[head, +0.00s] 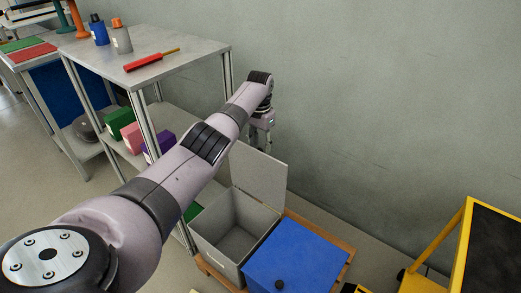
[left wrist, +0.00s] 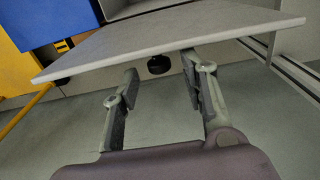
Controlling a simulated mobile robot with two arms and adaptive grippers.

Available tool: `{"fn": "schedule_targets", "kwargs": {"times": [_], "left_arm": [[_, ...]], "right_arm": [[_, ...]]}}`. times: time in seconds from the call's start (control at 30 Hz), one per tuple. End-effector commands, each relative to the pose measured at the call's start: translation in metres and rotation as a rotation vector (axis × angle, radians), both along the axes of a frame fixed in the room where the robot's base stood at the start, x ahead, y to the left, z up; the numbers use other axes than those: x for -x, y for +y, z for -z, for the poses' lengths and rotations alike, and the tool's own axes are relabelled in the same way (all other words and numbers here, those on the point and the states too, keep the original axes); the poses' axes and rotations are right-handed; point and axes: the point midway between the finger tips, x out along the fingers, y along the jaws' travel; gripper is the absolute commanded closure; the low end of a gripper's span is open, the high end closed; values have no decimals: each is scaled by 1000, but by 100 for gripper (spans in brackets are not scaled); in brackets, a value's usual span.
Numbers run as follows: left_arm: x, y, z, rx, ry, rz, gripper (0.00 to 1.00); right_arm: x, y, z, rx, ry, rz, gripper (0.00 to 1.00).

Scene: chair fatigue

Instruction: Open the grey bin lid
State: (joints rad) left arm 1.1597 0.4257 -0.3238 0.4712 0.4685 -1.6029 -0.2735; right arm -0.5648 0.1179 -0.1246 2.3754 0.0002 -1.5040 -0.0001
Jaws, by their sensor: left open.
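My left gripper (head: 262,142) is open just above and behind the lid's top edge. In the left wrist view the lid (left wrist: 180,40) crosses in front of my open fingers (left wrist: 160,92). A black knob (left wrist: 159,64) on the lid's outer face shows between the fingers, with nothing gripped. The lid hides part of the fingers in the head view. My right gripper is not in view.
A closed blue bin (head: 300,258) with a black knob (head: 279,285) stands right of the grey one, on a wooden base (head: 338,270). A metal shelf table (head: 185,62) with bottles and a red-handled tool stands left. A yellow-framed object (head: 460,240) stands right. The wall is close behind.

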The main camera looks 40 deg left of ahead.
Motion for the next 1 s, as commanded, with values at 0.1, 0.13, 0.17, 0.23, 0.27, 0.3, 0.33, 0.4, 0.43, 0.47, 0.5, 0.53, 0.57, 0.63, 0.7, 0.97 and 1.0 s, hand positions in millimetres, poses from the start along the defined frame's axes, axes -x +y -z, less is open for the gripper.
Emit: {"fn": "schedule_targets", "kwargs": {"times": [0.1, 0.13, 0.17, 0.23, 0.27, 0.3, 0.33, 0.4, 0.43, 0.47, 0.5, 0.53, 0.57, 0.63, 0.7, 0.97, 1.0], "left_arm": [[-1, 1, -31, -1, -5, 0, 60], [-1, 1, -37, -1, -5, 0, 60], [-1, 1, -44, 0, -4, 0, 60], [0, 1, -57, 0, -3, -1, 60], [0, 1, -62, -1, -3, -1, 60], [0, 1, -69, 0, -2, -1, 60], [0, 1, -72, 0, -2, -1, 60], [1, 1, -79, 0, 0, -1, 60], [1, 1, -82, 0, 0, -1, 60], [1, 1, -84, 0, 0, -1, 60], [1, 1, -86, 0, 0, -1, 60], [1, 1, -87, 0, 0, -1, 60], [1, 1, -88, 0, 0, -1, 60], [1, 1, -88, 0, 1, -1, 60], [1, 1, -88, 0, 1, -1, 60], [1, 1, -88, 0, 1, -1, 60], [1, 1, -88, 0, 1, -1, 60]], "right_arm": [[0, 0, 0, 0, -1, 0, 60], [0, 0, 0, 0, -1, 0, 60], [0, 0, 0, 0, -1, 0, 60], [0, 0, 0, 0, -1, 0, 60], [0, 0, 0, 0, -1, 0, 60], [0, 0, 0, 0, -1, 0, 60], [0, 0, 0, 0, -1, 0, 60], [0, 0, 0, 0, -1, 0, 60], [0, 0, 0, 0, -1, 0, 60], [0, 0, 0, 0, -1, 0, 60], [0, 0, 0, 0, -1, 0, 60], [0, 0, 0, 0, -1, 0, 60], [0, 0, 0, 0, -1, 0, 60], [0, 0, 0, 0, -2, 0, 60], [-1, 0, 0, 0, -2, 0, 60], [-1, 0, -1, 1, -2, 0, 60], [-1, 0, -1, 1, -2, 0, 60]]}}
